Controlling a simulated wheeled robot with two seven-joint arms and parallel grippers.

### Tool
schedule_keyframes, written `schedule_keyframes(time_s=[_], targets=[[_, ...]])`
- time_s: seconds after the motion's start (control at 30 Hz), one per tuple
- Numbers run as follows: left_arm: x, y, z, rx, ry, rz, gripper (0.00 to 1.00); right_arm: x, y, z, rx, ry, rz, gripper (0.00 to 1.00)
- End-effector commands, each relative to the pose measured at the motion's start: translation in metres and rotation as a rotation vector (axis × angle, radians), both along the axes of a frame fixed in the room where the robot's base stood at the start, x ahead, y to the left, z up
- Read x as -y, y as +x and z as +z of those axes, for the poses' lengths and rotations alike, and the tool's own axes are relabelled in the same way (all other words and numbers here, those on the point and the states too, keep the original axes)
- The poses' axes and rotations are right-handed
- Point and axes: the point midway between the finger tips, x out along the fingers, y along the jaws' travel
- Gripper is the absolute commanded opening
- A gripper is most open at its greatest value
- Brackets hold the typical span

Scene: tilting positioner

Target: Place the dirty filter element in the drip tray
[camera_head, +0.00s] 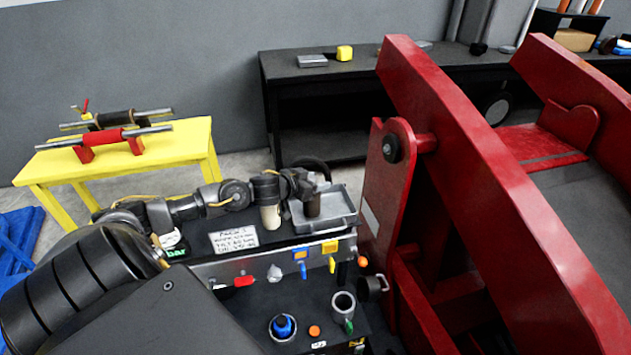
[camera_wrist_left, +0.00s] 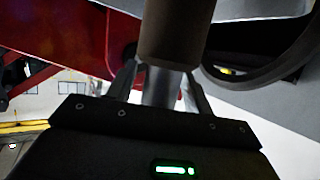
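The dirty filter element appears as a brown cylinder (camera_head: 312,204) with a grey metal neck on top. It stands upright within the outline of the grey drip tray (camera_head: 347,222); I cannot tell whether it touches the tray floor. My left gripper (camera_head: 316,184) is at its upper end. In the left wrist view the brown body (camera_wrist_left: 175,35) is at the top, and the fingers (camera_wrist_left: 160,85) close in on either side of the grey neck (camera_wrist_left: 160,92). My right gripper is not in view.
A pale cylinder (camera_head: 270,217) stands left of the tray. The black bench front carries coloured tags (camera_head: 300,254), a grey cup (camera_head: 343,304) and a blue knob (camera_head: 283,325). The red positioner frame (camera_head: 392,190) rises close on the right. A yellow table (camera_head: 180,150) stands left.

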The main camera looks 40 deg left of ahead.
Motion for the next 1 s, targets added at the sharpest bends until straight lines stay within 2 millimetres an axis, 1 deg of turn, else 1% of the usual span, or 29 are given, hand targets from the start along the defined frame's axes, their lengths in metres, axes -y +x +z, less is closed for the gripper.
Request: schedule_keyframes(time_s=[0.27,0.37,0.63,0.7,0.87,1.0], targets=[[-0.001,-0.002,0.004,0.000,0.001,0.000,0.51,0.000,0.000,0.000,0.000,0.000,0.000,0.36],[-0.002,-0.013,0.006,-0.002,0.002,0.000,0.51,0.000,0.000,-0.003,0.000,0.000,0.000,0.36],[-0.004,-0.057,0.023,-0.006,0.005,-0.005,0.51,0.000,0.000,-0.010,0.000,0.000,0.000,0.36],[-0.006,-0.067,0.027,-0.007,0.005,-0.001,0.51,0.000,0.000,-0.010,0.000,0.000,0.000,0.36],[-0.006,-0.085,0.036,-0.006,0.003,-0.004,0.51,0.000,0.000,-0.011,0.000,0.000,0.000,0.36],[-0.009,-0.097,0.042,-0.005,0.001,0.002,0.51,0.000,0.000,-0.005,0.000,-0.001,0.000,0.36]])
